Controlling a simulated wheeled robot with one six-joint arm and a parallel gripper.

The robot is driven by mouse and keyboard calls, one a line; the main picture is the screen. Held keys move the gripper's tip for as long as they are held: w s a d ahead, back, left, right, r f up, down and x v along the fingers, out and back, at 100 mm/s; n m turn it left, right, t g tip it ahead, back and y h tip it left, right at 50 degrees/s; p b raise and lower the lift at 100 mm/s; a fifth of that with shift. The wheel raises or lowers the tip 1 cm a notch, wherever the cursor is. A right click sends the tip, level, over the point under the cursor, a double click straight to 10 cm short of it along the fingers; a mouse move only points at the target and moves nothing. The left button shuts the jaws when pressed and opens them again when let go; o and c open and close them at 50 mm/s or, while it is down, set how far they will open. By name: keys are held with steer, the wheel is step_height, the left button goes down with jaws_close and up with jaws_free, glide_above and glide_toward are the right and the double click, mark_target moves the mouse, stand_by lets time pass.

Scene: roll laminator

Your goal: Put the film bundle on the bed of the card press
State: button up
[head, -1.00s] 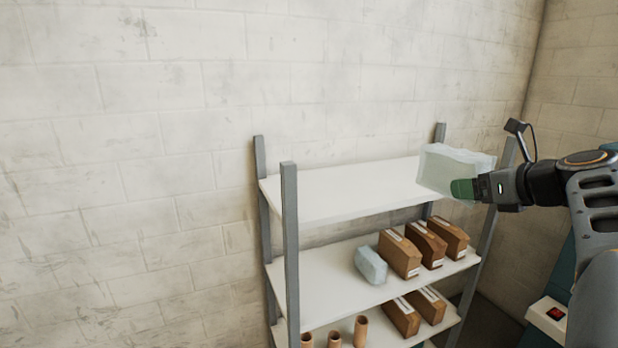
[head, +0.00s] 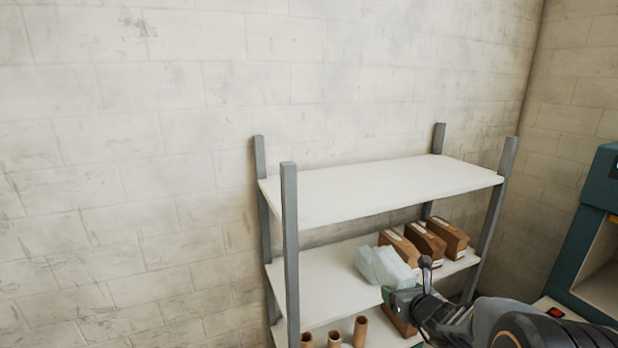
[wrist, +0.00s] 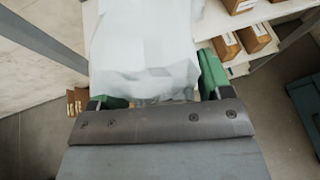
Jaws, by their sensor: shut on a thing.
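My gripper (head: 390,292) is shut on a pale, translucent film bundle (head: 394,270), in front of the middle shelf. In the wrist view the bundle (wrist: 145,45) fills the space between the green fingers of my gripper (wrist: 160,85).
A grey-framed shelf rack (head: 290,250) stands against the block wall. Its top shelf (head: 380,188) is bare. Brown boxes (head: 425,240) stand on the middle shelf, right of the bundles. Cardboard tubes (head: 360,331) stand on the lower shelf. Open floor (wrist: 275,125) shows at right in the wrist view.

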steer(key=s+a+f+n+y, duration=0.1)
steer(key=a+f, duration=0.3)
steer(key=a, duration=0.2)
steer(key=shift+s+a+f, duration=0.15)
steer(key=shift+a+f, duration=0.15)
steer(key=shift+f, duration=0.1)
